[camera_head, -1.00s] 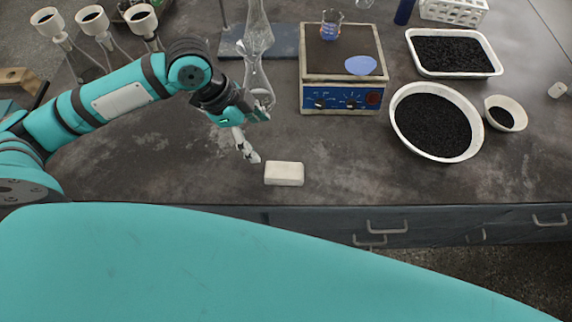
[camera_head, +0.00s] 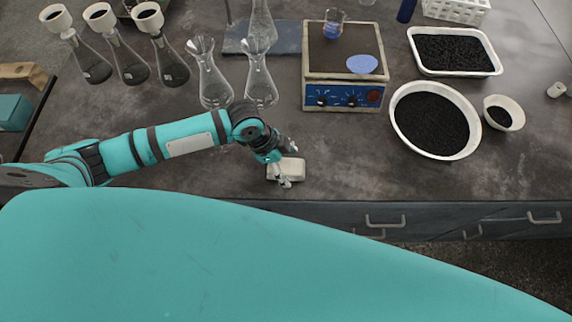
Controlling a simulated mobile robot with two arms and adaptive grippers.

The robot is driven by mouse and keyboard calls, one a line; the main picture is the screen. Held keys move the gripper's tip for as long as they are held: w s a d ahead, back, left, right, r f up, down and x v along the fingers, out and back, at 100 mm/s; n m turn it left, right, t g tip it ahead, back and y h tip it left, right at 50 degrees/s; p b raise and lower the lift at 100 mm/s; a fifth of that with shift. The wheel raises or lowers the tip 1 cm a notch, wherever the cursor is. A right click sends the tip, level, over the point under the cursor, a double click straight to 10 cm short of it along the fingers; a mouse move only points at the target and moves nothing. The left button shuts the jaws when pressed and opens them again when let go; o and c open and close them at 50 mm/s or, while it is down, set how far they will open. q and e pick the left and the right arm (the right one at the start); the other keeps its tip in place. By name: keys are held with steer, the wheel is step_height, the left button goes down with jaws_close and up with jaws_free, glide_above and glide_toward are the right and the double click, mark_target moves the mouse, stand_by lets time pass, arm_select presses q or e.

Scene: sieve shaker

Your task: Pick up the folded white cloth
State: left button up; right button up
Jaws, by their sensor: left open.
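The folded white cloth (camera_head: 297,169) lies on the dark bench top near its front edge, in the middle of the head view. My left gripper (camera_head: 286,183) is open and right at the cloth, with its fingers over the left part of it and hiding some of it. I cannot tell whether the fingers touch the cloth. My right gripper is not in view.
Glass flasks (camera_head: 214,85) stand behind my left arm, several with funnels. A hot plate (camera_head: 342,92) is behind the cloth. A round bowl (camera_head: 470,150), a tray (camera_head: 492,66) and a small cup (camera_head: 517,116) hold black granules at right. Bench right of the cloth is clear.

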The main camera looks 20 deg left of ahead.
arm_select(q)
steer(key=shift+d+f, duration=0.2)
steer(key=shift+f, duration=0.35)
steer(key=shift+f, duration=0.25)
steer(key=shift+s+f, duration=0.1)
steer(key=shift+s, duration=0.05)
steer(key=c, duration=1.2)
